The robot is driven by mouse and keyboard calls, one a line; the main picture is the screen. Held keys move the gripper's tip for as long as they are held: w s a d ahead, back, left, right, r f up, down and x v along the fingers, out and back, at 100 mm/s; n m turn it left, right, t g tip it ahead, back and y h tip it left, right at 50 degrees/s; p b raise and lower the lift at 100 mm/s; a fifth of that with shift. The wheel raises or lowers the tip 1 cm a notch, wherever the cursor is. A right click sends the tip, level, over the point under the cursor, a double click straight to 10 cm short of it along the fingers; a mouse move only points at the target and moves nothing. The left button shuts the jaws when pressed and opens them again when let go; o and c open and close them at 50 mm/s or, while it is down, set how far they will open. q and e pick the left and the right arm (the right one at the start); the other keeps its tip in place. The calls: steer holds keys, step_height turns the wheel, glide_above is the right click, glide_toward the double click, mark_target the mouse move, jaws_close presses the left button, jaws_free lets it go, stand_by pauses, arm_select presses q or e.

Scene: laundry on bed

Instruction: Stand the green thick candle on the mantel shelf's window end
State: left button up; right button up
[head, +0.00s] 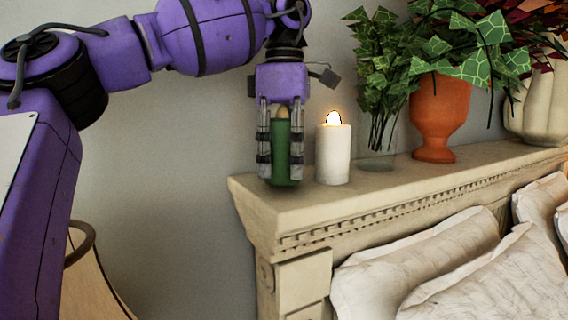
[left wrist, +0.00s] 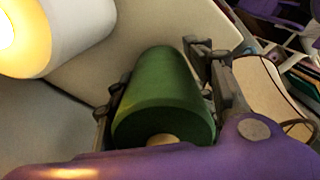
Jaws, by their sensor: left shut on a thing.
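The green thick candle (head: 281,158) is upright at the near left end of the mantel shelf (head: 300,205). My left gripper (head: 280,168) comes down from above with its fingers on both sides of the candle and is shut on it. The candle's base is at the shelf top; I cannot tell whether it bears on it. In the left wrist view the green candle (left wrist: 165,95) lies between the fingers (left wrist: 160,90), its tan wick end towards the camera. My right gripper is in neither view.
A lit white candle (head: 333,152) stands just right of the green one, with a narrow gap. Behind it are a leafy plant in a glass (head: 378,150), a terracotta pot (head: 440,115) and a cream vase (head: 540,105). White pillows (head: 420,265) lie below the shelf. A lampshade (head: 90,275) is at lower left.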

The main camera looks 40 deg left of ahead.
arm_select(q)
steer(key=shift+f, duration=0.65)
steer(key=o, duration=1.3)
steer(key=shift+f, duration=0.15)
steer(key=shift+c, duration=0.2)
